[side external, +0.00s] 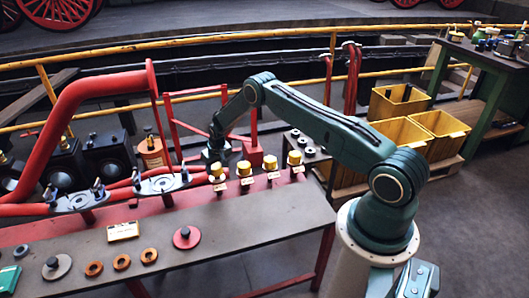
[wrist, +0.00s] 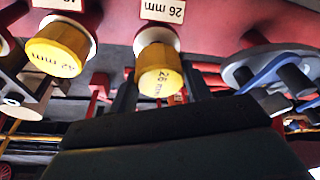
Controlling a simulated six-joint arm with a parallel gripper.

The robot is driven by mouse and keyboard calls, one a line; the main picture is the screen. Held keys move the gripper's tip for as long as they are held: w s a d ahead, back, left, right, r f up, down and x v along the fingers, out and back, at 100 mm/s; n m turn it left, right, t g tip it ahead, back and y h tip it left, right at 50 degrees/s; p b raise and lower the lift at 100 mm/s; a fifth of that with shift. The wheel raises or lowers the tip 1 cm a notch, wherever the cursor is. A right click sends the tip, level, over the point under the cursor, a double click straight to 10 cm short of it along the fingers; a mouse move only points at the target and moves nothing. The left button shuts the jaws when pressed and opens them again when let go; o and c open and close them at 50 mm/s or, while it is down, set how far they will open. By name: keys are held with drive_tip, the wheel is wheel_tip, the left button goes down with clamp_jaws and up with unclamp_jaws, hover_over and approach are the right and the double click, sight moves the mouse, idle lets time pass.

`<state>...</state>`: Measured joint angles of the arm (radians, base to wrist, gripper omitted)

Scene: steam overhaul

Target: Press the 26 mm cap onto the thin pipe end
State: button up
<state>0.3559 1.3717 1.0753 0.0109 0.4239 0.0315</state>
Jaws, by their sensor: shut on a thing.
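The yellow 26 mm cap (wrist: 158,82) is between the two fingers of my gripper (wrist: 160,95) in the wrist view, and the gripper is shut on it. The cap is at a pale round seat beside a 26 mm label (wrist: 162,11); whether it still touches the seat I cannot tell. In the side view my gripper (side external: 215,161) points down over this cap (side external: 216,174), the leftmost of the yellow caps. I cannot tell which red pipe end is the thin one.
Other yellow caps (side external: 243,168) stand to the right in a row with labels. Another cap (wrist: 57,50) is close by in the wrist view. A grey flange (wrist: 262,62) with a blue part is at the right. Several rings (side external: 121,262) lie on the front bench.

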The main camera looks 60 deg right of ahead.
drive_tip(key=shift+f, duration=0.95)
idle(0.6)
drive_tip(key=o, duration=1)
drive_tip(key=shift+r, duration=0.2)
drive_tip(key=shift+c, duration=0.3)
drive_tip(key=shift+r, duration=3.3)
clamp_jaws()
